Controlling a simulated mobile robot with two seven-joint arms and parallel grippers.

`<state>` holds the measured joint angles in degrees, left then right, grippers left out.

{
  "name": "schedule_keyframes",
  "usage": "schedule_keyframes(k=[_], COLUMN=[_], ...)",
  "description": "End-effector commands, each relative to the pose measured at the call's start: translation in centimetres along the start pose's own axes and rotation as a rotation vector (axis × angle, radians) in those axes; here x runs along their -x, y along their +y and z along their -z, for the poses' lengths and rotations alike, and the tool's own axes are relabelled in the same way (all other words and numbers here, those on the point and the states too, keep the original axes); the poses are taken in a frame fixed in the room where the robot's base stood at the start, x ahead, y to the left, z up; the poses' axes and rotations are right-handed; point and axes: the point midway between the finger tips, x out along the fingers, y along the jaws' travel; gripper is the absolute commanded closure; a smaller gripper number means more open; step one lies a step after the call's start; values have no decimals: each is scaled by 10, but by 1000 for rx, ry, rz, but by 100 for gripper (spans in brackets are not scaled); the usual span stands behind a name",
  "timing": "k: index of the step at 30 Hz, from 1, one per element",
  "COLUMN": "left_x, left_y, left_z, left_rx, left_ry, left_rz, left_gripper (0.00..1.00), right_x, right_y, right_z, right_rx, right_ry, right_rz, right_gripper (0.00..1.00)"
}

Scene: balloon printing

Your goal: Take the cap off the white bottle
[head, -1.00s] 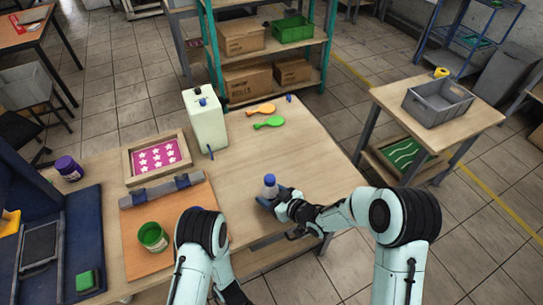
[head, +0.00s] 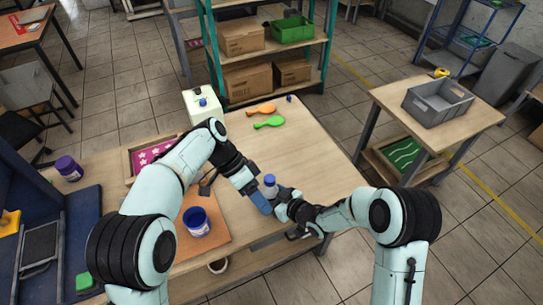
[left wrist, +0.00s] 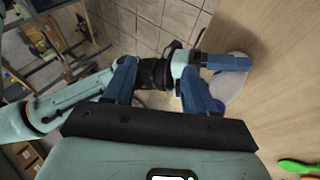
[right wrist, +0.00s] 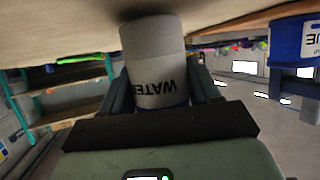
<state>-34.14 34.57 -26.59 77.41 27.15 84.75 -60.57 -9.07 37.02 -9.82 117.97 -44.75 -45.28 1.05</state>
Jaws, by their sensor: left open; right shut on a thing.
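The white bottle (head: 270,192) stands upright near the table's front edge, with its blue cap (head: 269,180) on top. My right gripper (head: 284,197) is shut around the bottle's body; the right wrist view shows the bottle's label (right wrist: 155,92) between its fingers. My left gripper (head: 260,203) is open and empty, just left of the bottle. In the left wrist view its fingers (left wrist: 160,88) are apart, and the bottle (left wrist: 232,90) is beyond the right finger, outside the jaws. Whether that finger touches the bottle I cannot tell.
A blue tub (head: 196,223) stands on the orange-brown board left of the bottle. A white canister (head: 202,104), orange balloon (head: 261,109) and green balloon (head: 269,122) are farther back. The table's middle is clear. My left arm covers part of the pink star frame (head: 147,155).

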Motion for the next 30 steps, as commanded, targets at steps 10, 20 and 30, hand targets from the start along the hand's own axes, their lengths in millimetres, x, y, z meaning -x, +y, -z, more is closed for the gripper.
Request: schedule_keyframes(k=[10,20,30], left_x=[44,52,45], left_y=[-29,-36,-40], left_z=[44,83,90], left_rx=[-762,-1432,-1596], left_ry=[-281,-619,-712], left_rz=[228,210,177], left_gripper=[45,45,45], right_x=[0,0,0], right_y=[0,0,0], right_z=[1,1,1], right_rx=[0,0,0], right_ry=[2,2,2], right_rz=[0,0,0], right_gripper=[100,100,100])
